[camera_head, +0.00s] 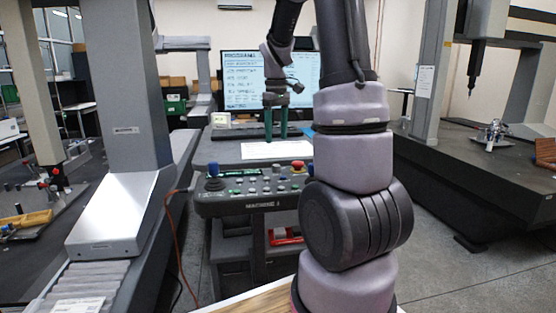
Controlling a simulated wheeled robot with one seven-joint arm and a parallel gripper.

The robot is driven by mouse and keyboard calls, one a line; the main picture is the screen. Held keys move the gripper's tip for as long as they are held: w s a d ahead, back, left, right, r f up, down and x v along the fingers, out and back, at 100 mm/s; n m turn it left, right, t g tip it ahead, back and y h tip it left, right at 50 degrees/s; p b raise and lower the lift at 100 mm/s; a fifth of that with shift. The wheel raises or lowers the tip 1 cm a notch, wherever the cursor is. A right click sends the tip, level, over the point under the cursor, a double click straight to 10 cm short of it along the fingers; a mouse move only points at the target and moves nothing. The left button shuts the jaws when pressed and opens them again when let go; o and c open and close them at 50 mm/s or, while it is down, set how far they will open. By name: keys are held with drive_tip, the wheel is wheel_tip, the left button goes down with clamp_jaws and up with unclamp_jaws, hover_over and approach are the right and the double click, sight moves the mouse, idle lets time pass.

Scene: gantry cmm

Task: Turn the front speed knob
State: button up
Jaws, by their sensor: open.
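A dark control panel (238,207) on a stand sits at the centre, with several small knobs and buttons on its sloped top. Small grey knobs run along its front row, but their labels are too small to read, so I cannot tell which is the front speed knob. My gripper (276,137) has two green fingers pointing down, apart and with nothing between them. In the picture it appears above and behind the panel's buttons, in front of the monitor and over a white sheet (262,150). It appears apart from the knobs. My arm hides part of the panel's right side.
A red button (298,164) and a blue knob (213,168) stand up from the panel. A monitor (240,85) stands behind. A grey gantry column (125,110) is at left, and a dark machine table (490,175) at right. An orange cable (178,250) hangs left of the panel.

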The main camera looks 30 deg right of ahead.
sight(276, 165)
wheel_tip(276, 165, down, 10)
drive_tip(key=shift+r, duration=0.25)
clamp_jaws()
